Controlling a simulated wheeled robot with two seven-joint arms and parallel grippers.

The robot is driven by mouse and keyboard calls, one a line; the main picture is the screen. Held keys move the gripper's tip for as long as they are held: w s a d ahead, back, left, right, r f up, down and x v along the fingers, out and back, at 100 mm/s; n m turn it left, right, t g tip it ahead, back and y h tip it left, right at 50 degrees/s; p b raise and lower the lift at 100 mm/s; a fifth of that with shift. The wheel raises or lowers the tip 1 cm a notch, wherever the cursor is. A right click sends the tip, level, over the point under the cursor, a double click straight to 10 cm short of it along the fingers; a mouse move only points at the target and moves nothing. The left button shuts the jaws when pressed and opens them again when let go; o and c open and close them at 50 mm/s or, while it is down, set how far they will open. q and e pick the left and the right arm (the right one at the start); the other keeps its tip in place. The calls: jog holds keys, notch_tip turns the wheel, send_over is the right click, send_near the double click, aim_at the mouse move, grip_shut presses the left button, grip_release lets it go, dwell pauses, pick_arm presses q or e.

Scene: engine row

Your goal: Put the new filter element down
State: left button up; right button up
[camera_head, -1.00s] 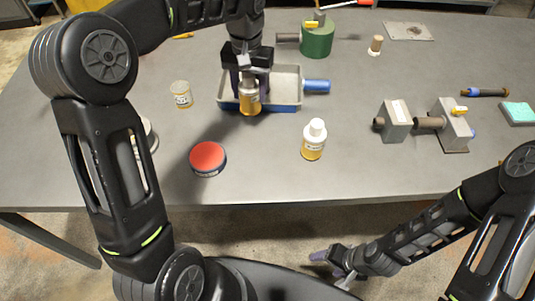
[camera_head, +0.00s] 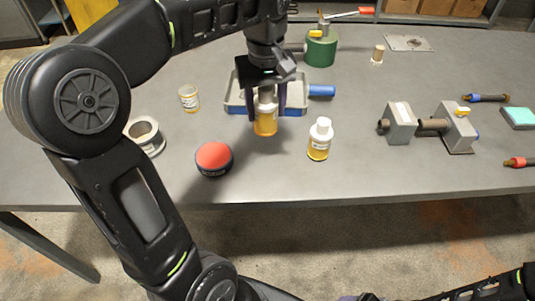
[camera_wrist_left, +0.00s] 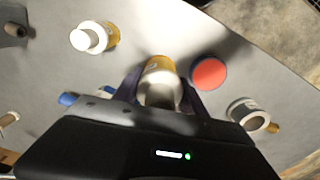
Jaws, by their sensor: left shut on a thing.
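My left gripper (camera_head: 265,108) is shut on the new filter element (camera_head: 265,122), a yellow cylinder with a pale label and a grey upper part. The gripper points down, with one finger on each side of it. The element is upright in front of the blue-rimmed tray (camera_head: 236,106). I cannot tell whether its bottom touches the table. In the left wrist view the element (camera_wrist_left: 160,77) sits between the fingers, which hide part of it. Of my right arm only a sliver shows at the bottom edge of the head view, and its jaws cannot be made out.
A red-topped round can (camera_head: 214,157) and a white-capped bottle (camera_head: 320,140) stand nearby on the grey table (camera_head: 260,180). A small labelled jar (camera_head: 189,98) and a pale ring (camera_head: 145,135) are to the left. A grey block assembly (camera_head: 430,125) is right. The front middle is clear.

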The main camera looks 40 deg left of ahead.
aim_at(266, 127)
pick_arm(q)
jog(key=shift+f, duration=3.15)
jog(key=shift+f, duration=1.85)
jog(key=shift+f, duration=0.25)
jog(key=o, duration=1.4)
jog(key=shift+r, duration=0.1)
jog(key=shift+c, duration=0.2)
jog(key=shift+r, duration=0.1)
notch_tip(266, 127, up, 12)
jog(key=shift+r+p, duration=0.1)
jog(key=shift+p, duration=0.35)
